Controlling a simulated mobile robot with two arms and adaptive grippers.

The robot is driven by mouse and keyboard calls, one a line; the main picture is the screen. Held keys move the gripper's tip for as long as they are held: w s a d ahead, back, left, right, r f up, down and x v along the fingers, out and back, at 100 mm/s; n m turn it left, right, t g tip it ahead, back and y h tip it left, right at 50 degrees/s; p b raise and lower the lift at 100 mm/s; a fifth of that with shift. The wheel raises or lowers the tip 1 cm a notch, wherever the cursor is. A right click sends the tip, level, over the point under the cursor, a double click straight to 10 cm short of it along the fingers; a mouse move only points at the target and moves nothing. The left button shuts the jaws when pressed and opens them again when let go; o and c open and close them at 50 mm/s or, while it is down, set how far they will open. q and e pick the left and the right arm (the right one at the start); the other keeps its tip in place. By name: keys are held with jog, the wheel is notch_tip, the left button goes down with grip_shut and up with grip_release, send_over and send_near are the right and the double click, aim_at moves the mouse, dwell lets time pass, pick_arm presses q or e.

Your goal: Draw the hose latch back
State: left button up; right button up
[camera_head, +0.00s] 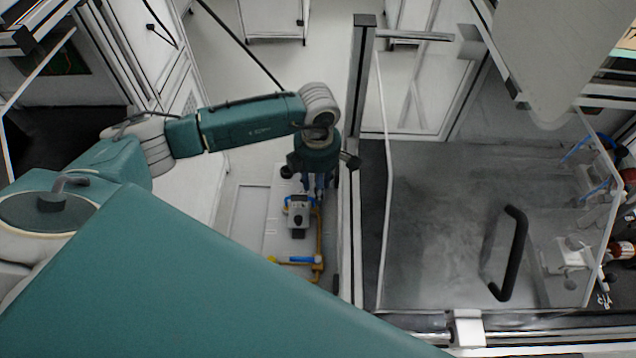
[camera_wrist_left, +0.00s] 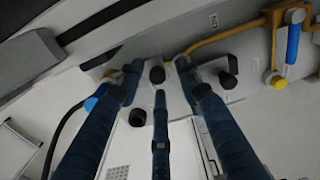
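My left gripper (camera_head: 312,190) comes down over a grey-white fitting (camera_head: 299,212) on a light panel. In the left wrist view my left gripper (camera_wrist_left: 158,80) has its dark blue fingers spread, with a black round knob (camera_wrist_left: 157,75) between the two outer fingertips. I see a gap on each side of the knob. Another black knob (camera_wrist_left: 228,80) lies beside the right finger. I cannot tell for certain which part is the hose latch, and the fingers hide some of the fitting. A black hose (camera_wrist_left: 65,125) curves up to a blue connector at the left finger. My right gripper is not in view.
A brass-yellow pipe (camera_head: 319,240) with a blue lever (camera_head: 302,259) runs close beside the fitting; the blue lever (camera_wrist_left: 293,43) also shows in the wrist view. A metal frame post (camera_head: 358,90) and a clear-fronted cabinet with a black handle (camera_head: 514,252) stand to the right.

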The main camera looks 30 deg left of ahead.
pick_arm(q)
notch_tip(320, 180, up, 12)
dwell(0.7)
dwell(0.4)
